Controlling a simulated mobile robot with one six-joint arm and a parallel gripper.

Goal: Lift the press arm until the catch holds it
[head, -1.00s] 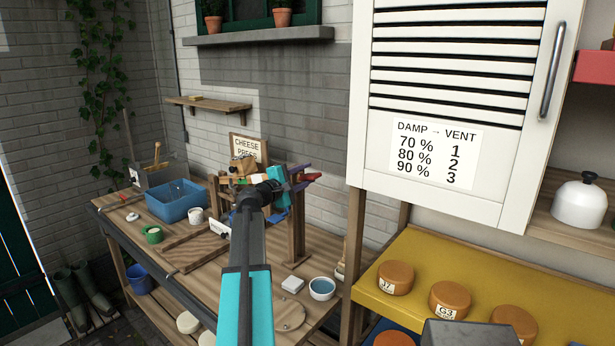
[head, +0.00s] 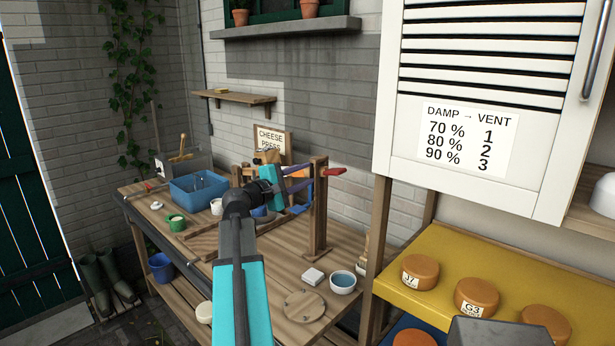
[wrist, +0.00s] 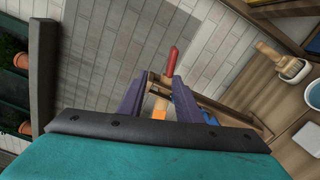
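The cheese press has a wooden upright post (head: 318,205) on the bench. The red grip (head: 333,171) of the press arm sticks out to the right near the post's top. My gripper (head: 305,178) has purple fingers and is just left of the post, partly overlapping it in the head view. In the wrist view my gripper (wrist: 158,82) shows its two fingers spread apart. The red grip (wrist: 172,58) lies beyond the fingertips, nearer the right finger, apparently not clasped. The catch cannot be made out, and much of the press is hidden behind my gripper.
A blue tub (head: 198,187) stands on the bench's left, with small pots nearby. A round wooden board (head: 304,305), a white block (head: 313,276) and a bowl (head: 342,282) lie in front. A yellow shelf with cheeses (head: 420,271) stands right of the bench.

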